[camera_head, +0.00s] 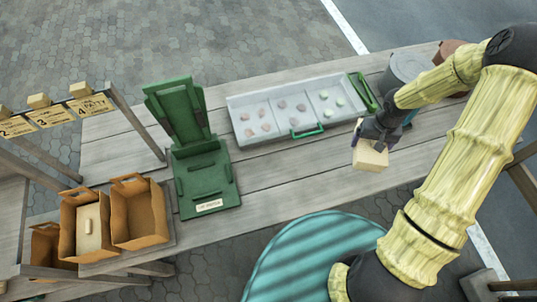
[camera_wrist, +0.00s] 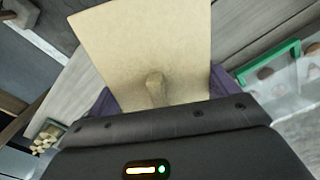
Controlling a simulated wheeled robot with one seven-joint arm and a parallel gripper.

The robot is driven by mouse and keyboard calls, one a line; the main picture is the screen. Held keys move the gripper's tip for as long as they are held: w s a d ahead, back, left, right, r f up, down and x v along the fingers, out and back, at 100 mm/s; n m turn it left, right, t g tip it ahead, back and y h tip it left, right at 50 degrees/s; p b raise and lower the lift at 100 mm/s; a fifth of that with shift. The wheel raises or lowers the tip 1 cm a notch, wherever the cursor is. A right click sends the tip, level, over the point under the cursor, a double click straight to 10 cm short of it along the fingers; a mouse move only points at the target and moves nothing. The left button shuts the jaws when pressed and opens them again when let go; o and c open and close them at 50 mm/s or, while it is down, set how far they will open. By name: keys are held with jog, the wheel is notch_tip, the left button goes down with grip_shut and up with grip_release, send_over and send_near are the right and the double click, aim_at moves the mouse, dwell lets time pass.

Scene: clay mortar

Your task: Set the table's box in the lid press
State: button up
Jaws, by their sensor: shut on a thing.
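My gripper (camera_head: 378,135) is shut on a pale tan box (camera_head: 369,157) at the right part of the table. In the wrist view the box (camera_wrist: 150,45) fills the space between my purple fingers, with a small knob on its face. I cannot tell from these views whether the box touches the table. The green lid press (camera_head: 206,182) stands left of the middle of the table, well apart from my gripper. Its upright back part is raised, and its low base with raised guides looks empty. A small label is on its front edge.
A pale tray (camera_head: 238,103) with several small lumps and green handles lies between the press and my gripper. Grey bins (camera_head: 408,66) stand at the back right. Open brown paper bags (camera_head: 137,214) and numbered signs (camera_head: 90,107) are at the left. Bare planks lie in front of the tray.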

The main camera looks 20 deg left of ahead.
jog(key=shift+m, duration=0.7)
notch_tip(320, 180, up, 4)
jog(key=p, duration=0.7)
jog(key=shift+d+r, duration=0.1)
jog(key=shift+r, duration=0.15)
jog(key=shift+f+p, duration=0.1)
jog(key=shift+p, duration=0.2)
jog(key=shift+d, duration=0.1)
